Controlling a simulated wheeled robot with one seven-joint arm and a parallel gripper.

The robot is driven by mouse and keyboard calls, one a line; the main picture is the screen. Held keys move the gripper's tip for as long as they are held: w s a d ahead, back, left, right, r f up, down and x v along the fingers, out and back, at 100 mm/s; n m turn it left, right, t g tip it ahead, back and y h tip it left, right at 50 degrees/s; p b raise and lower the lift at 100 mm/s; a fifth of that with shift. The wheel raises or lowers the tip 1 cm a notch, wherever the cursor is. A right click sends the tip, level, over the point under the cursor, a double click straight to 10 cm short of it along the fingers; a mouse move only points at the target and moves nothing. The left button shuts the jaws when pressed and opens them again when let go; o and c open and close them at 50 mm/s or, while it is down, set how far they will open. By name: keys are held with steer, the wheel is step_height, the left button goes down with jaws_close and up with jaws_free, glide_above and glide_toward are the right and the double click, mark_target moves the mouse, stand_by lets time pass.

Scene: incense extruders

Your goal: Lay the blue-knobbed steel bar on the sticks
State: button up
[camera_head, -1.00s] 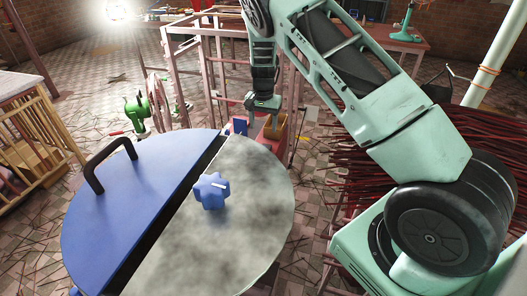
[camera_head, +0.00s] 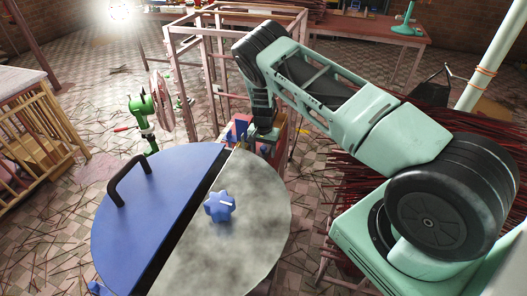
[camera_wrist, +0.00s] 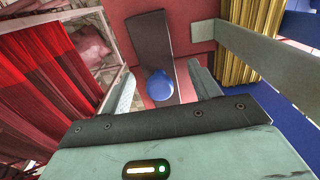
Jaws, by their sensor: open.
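The steel bar (camera_wrist: 152,40) is a flat dark strip on a red surface, seen in the wrist view. Its round blue knob (camera_wrist: 160,86) sits near the end closest to me. My gripper (camera_wrist: 161,93) is open, with one finger on each side of the knob in the picture; gaps show on both sides. I cannot tell how far down the fingers reach. Tan sticks (camera_wrist: 265,40) stand in a bundle at the upper right of the wrist view. In the head view, my gripper (camera_head: 264,136) is low behind the round machine, and the bar cannot be made out.
A large round machine top, half blue (camera_head: 158,200) and half grey (camera_head: 255,215), with a black handle and a star-shaped blue knob, fills the front. Dark red sticks (camera_head: 350,185) are spread on the right. A pink frame (camera_head: 195,75) stands behind. A grey beam (camera_wrist: 270,55) crosses right of my gripper.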

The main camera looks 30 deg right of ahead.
steer(key=shift+f, duration=0.2)
steer(key=c, duration=1.2)
jaws_close()
steer(key=shift+r, duration=0.2)
